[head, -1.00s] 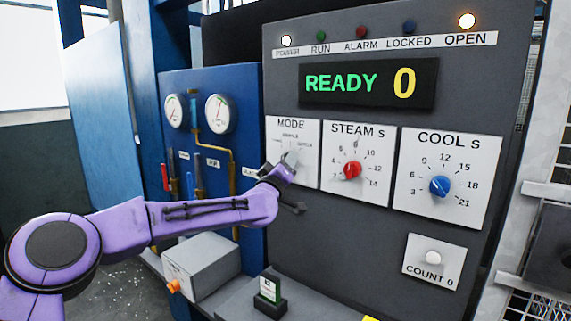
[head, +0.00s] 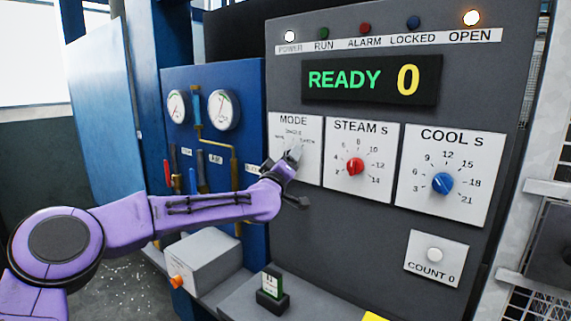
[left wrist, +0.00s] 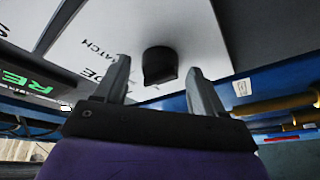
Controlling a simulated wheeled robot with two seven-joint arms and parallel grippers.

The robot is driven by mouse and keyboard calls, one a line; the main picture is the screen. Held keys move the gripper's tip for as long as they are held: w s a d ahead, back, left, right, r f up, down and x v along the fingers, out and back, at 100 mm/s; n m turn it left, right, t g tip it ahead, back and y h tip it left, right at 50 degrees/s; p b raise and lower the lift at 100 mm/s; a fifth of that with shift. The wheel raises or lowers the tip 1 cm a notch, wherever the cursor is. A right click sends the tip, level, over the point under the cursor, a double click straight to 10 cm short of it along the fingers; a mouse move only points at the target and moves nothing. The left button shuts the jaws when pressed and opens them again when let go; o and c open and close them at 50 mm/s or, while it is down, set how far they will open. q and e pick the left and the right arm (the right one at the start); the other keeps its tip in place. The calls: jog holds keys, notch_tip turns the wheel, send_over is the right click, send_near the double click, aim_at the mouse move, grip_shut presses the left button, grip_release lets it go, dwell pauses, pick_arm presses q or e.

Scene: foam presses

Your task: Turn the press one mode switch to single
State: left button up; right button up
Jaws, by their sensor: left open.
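The mode switch plate (head: 311,162) is a white square marked MODE at the left of the grey press panel, with small position labels around its top. My left gripper (head: 290,160) is in front of it and covers the switch knob in the head view. In the left wrist view, the switch knob (left wrist: 160,62) is dark and stands out from the white plate. My left gripper (left wrist: 160,82) is open, with one finger on each side of the knob's line and the knob around the fingertips. I cannot tell contact or which label the knob points at. My right gripper is not in view.
To the right are the steam dial (head: 355,167) with a red knob and the cool dial (head: 442,183) with a blue knob. The display (head: 372,80) reads READY 0, and the power and open lamps are lit. Gauges and pipes on a blue panel (head: 236,80) stand left.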

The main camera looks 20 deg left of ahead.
pick_arm(q)
jog(key=b+v, duration=0.5)
jog(key=v, duration=0.5)
jog(key=shift+s, duration=0.3)
